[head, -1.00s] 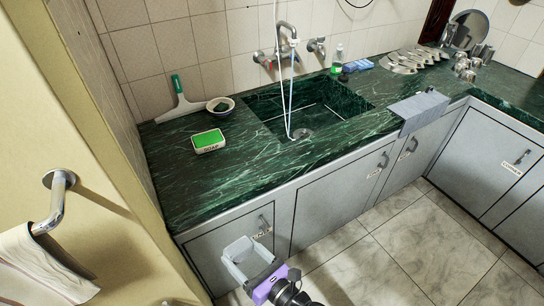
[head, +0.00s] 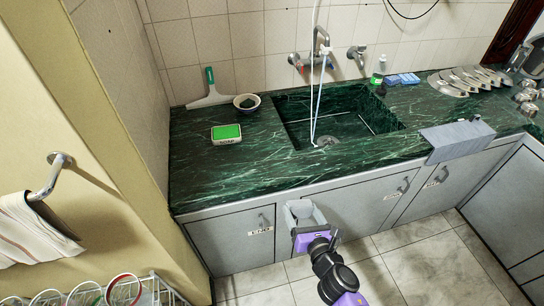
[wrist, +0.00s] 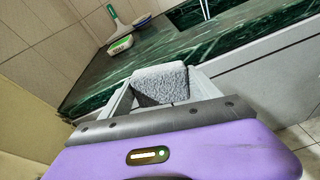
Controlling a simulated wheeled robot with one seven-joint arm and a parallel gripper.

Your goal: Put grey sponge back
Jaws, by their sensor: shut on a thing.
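My gripper (head: 304,208) is in front of the cabinet fronts, just below the counter's front edge in the head view. It is shut on a grey sponge (wrist: 160,86), a rough speckled block between the pale fingers in the wrist view. The sponge also shows as a light grey lump in the head view (head: 297,207). It is held clear of the counter. A dark green marble counter (head: 215,185) with a sunken sink (head: 350,123) lies beyond the gripper.
On the counter's left are a green-topped soap holder (head: 227,133), a bowl (head: 246,102) with something dark in it, and a squeegee (head: 210,92). A grey cloth (head: 457,138) hangs over the front edge. A towel bar (head: 48,178) juts from the left wall.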

